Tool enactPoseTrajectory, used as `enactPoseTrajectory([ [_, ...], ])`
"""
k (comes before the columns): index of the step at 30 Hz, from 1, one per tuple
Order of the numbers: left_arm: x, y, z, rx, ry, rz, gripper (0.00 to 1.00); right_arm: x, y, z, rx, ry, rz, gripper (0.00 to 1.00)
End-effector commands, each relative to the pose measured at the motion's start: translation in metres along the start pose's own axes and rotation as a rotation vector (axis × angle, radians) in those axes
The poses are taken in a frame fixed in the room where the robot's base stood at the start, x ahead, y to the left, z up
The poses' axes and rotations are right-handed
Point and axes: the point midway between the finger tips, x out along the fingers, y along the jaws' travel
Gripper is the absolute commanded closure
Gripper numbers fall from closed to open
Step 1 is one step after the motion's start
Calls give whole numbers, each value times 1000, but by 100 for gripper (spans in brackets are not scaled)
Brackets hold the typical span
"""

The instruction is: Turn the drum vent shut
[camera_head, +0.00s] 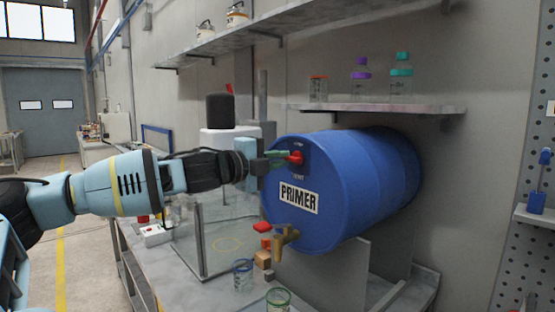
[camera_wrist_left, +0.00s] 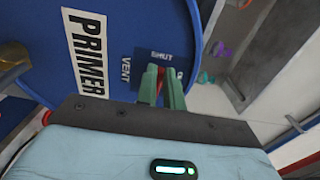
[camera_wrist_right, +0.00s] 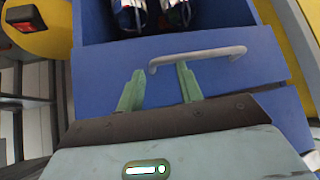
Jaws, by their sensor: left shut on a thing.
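The blue drum (camera_head: 345,180) labelled PRIMER lies on its side with its round end facing me. Its red vent handle (camera_head: 297,158) is at the top of that end, on a dark plate. My left gripper (camera_head: 280,157) is shut on the vent handle. In the left wrist view the green fingers (camera_wrist_left: 161,88) hide most of the red handle (camera_wrist_left: 161,74), beside the words VENT and SHUT. The handle's exact angle cannot be told. My right gripper (camera_wrist_right: 158,86) is open, in front of a blue drawer with a grey bar handle (camera_wrist_right: 200,56).
A brass tap (camera_head: 285,240) sticks out low on the drum's end. Glass jars (camera_head: 243,274) and small blocks stand on the bench below. A shelf (camera_head: 375,108) with bottles is above the drum. The drawer (camera_wrist_right: 220,75) is partly open with things inside.

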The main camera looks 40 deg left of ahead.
Motion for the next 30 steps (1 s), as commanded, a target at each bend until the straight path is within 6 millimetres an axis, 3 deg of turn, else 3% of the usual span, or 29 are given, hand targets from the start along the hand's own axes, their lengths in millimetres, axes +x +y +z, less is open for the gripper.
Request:
enactPoseTrajectory([
  [15,0,0,-1,-18,2,-1,100,0,3,0,-13,-1,-1,64],
  [16,0,0,-1,-18,2,-1,87,0,3,1,-14,-1,-1,64],
  [20,0,0,-1,-17,2,-1,70,0,3,1,-15,-1,-1,64],
  [30,-2,-1,0,-16,0,-2,69,-1,3,-2,-14,4,0,64],
])
